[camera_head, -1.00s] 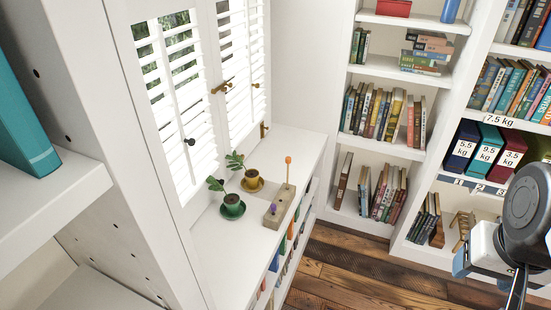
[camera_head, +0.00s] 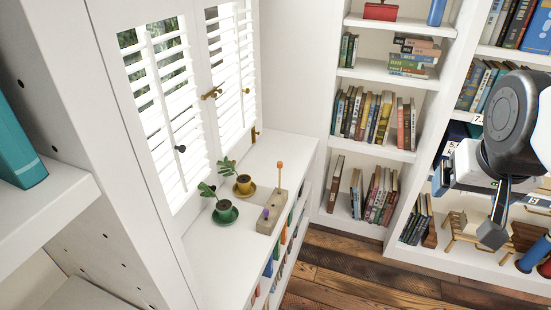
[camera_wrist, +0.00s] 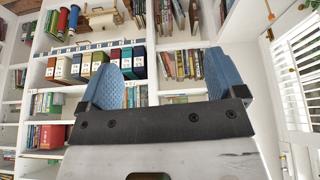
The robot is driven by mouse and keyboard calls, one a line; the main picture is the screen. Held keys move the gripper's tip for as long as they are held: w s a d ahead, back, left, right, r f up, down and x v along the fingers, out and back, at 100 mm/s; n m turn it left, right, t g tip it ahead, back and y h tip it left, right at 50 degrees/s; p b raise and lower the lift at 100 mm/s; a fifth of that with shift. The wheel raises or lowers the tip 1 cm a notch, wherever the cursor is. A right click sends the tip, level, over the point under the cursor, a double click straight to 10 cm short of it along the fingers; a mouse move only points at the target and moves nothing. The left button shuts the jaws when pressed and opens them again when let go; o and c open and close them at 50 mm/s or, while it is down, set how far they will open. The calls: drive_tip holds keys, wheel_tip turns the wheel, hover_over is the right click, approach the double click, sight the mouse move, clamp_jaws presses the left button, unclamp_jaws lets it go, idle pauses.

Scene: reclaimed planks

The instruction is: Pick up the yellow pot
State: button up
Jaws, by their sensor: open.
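The yellow pot (camera_head: 244,185) holds a small leafy plant and stands upright on a yellow saucer on the white sill below the shuttered windows, in the head view. My gripper is at the right of the head view, far from the pot, with a blue finger (camera_head: 439,179) showing there. In the wrist view my gripper (camera_wrist: 165,62) has its two blue fingers wide apart with nothing held between them. I cannot make out the yellow pot clearly in the wrist view.
A green pot (camera_head: 224,209) with a plant stands just in front of the yellow pot. A wooden block (camera_head: 268,222) with an orange-topped peg and a purple knob lies to their right. Window shutters (camera_head: 173,115) rise close behind. Bookshelves (camera_head: 373,72) line the back wall.

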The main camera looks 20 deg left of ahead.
drive_tip(key=w+a+f+n, duration=0.1)
drive_tip(key=w+a+f, duration=0.1)
drive_tip(key=w+a, duration=0.75)
drive_tip(key=w+a+f+n, duration=0.1)
drive_tip(key=w+a, duration=0.6)
drive_tip(key=w, duration=0.6)
drive_tip(key=n+y, duration=0.1)
drive_tip(key=n, duration=0.4)
hover_over(242, 180)
drive_tip(key=s, duration=0.1)
drive_tip(key=f, duration=3.4)
drive_tip(key=shift+s+d+f, duration=0.1)
drive_tip(key=shift+s+d, duration=0.05)
drive_tip(key=shift+d, duration=0.25)
drive_tip(key=shift+a+f, duration=0.25)
drive_tip(key=shift+f, duration=0.05)
drive_tip(key=shift+s, duration=0.1)
drive_tip(key=shift+x, duration=1.3)
